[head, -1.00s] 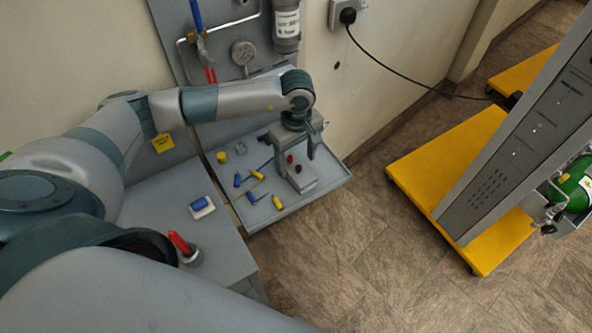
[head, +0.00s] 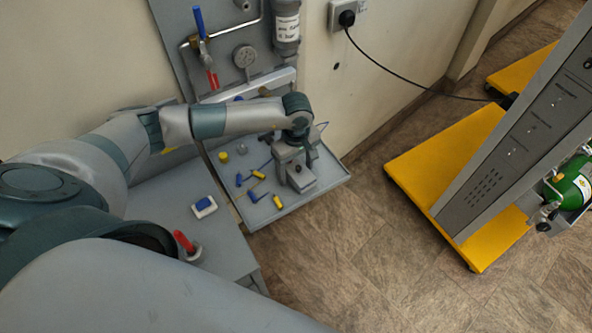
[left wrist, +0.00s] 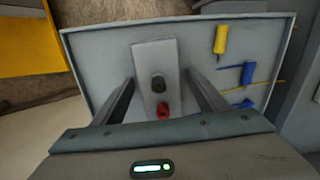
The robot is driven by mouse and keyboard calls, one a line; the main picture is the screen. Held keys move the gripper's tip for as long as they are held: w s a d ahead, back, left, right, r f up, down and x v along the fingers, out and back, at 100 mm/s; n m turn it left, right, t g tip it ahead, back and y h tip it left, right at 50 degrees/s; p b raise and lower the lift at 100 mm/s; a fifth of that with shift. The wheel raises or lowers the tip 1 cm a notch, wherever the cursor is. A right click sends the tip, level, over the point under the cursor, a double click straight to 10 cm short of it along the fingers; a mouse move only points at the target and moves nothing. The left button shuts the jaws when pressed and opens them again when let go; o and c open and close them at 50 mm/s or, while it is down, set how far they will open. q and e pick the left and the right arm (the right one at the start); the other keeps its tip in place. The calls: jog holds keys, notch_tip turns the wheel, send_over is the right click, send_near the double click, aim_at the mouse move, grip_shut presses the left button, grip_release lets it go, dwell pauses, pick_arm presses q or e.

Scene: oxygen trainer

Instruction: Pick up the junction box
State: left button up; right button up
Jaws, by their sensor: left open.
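The junction box (head: 302,182) is a grey box with a black and a red knob, lying on the grey tray. In the left wrist view the junction box (left wrist: 155,56) lies ahead, with its near end between my fingers. My left gripper (head: 297,167) is open and low over the box, and hides part of it in the head view. In the left wrist view the left gripper's fingers (left wrist: 163,95) stand on either side of the box, with a gap on each side. My right gripper is not in view.
The tray (head: 265,218) also holds yellow and blue hand tools (head: 258,174) and a yellow cylinder (head: 223,157), left of the box. A bench with a blue switch (head: 204,205) and red lever (head: 184,241) is nearer. Wall piping rises behind; a yellow-based cabinet (head: 440,190) stands right.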

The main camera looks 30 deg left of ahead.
aim_at(296, 161)
pick_arm(q)
jog(key=c, duration=1.3)
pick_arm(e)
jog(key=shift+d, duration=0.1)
pick_arm(q)
jog(key=shift+r, duration=0.15)
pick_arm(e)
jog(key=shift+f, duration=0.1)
